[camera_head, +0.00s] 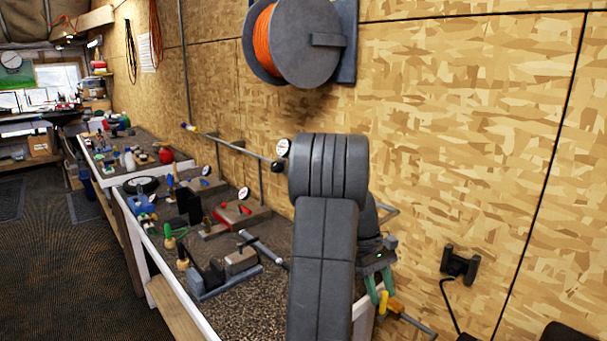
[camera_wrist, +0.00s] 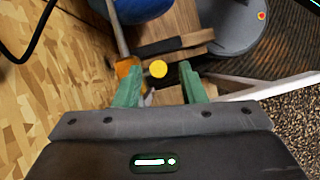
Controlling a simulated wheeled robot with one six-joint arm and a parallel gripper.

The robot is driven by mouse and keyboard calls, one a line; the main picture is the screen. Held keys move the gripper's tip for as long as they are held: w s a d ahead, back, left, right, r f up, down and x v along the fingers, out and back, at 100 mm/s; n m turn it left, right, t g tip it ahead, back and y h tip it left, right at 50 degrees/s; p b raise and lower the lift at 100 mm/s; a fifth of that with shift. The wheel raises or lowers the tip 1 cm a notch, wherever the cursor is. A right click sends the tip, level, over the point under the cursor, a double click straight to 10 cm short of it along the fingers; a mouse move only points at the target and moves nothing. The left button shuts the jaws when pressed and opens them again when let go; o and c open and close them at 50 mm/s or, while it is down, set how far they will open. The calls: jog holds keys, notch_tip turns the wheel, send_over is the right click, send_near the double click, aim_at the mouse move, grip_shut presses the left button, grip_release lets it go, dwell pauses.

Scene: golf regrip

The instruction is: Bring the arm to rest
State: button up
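My gripper (camera_head: 378,290) has two green fingers and hangs just past the right side of the bench in the head view, below my dark grey arm. In the wrist view, the fingers of my gripper (camera_wrist: 158,78) stand well apart with nothing clearly held between them. A yellow round end (camera_wrist: 158,69) shows in the gap near the fingertips, and an orange piece (camera_wrist: 125,68) lies by the left finger. In the head view a yellow part (camera_head: 385,302) is close to the fingers; whether it touches them I cannot tell. My arm hides part of the bench.
The workbench (camera_head: 225,318) carries a vise (camera_head: 225,272), gauges and tools. The chipboard wall (camera_head: 470,130) is close on the right, with a hose reel (camera_head: 318,45) above my arm and a black wall bracket (camera_head: 460,263). Open floor (camera_head: 60,250) lies left.

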aim_at(383, 310)
jog(key=shift+x, duration=1.6)
jog(key=shift+r, duration=0.1)
